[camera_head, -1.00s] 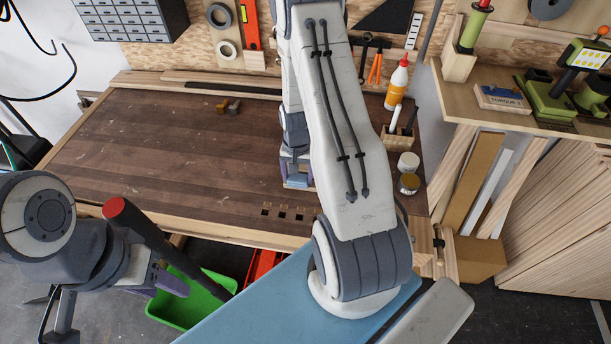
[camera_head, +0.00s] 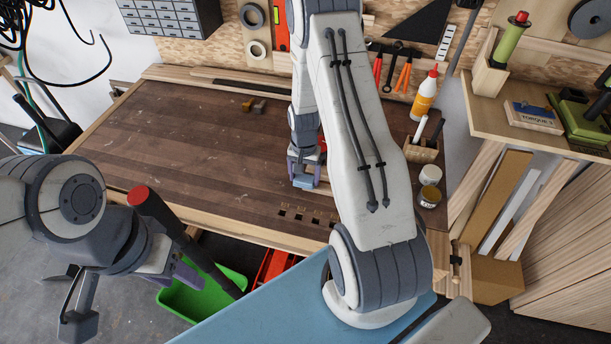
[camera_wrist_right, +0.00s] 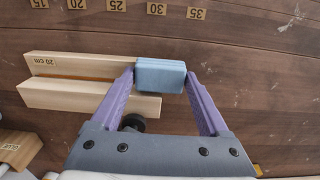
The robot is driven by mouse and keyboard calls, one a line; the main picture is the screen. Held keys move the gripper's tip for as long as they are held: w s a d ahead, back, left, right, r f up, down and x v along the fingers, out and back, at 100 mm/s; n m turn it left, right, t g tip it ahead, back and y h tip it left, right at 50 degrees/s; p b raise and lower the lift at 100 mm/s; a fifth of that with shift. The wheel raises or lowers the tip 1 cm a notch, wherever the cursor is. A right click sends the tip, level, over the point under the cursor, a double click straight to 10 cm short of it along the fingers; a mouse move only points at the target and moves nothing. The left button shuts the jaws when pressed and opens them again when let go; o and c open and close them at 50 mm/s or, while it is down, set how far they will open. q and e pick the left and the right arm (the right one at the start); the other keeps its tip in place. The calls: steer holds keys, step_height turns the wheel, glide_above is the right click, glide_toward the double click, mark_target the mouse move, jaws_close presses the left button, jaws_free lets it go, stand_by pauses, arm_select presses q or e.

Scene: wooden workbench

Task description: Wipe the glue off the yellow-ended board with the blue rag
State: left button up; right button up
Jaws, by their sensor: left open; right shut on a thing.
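The blue rag (camera_wrist_right: 160,76) is a small folded block between the purple fingers of my right gripper (camera_wrist_right: 160,80), which is shut on it. The rag is against the right end of a pale board marked 20 cm (camera_wrist_right: 75,63); I cannot tell whether they touch. An amber streak (camera_wrist_right: 90,77) runs along that board. No yellow end is clear on it. In the head view my right gripper (camera_head: 304,183) is low over the bench, and my arm hides part of the bench. My left gripper (camera_head: 185,275) is open, in front of the bench at lower left, partly hidden.
A second pale board (camera_wrist_right: 90,98) lies alongside the first, with a black knob (camera_wrist_right: 132,122) near it. A block marked GLUE (camera_wrist_right: 15,150) is at lower left. The bench's left half is mostly clear.

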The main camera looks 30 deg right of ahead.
steer(key=shift+r+p, duration=3.4)
steer(key=shift+r, duration=1.1)
steer(key=shift+f, duration=0.1)
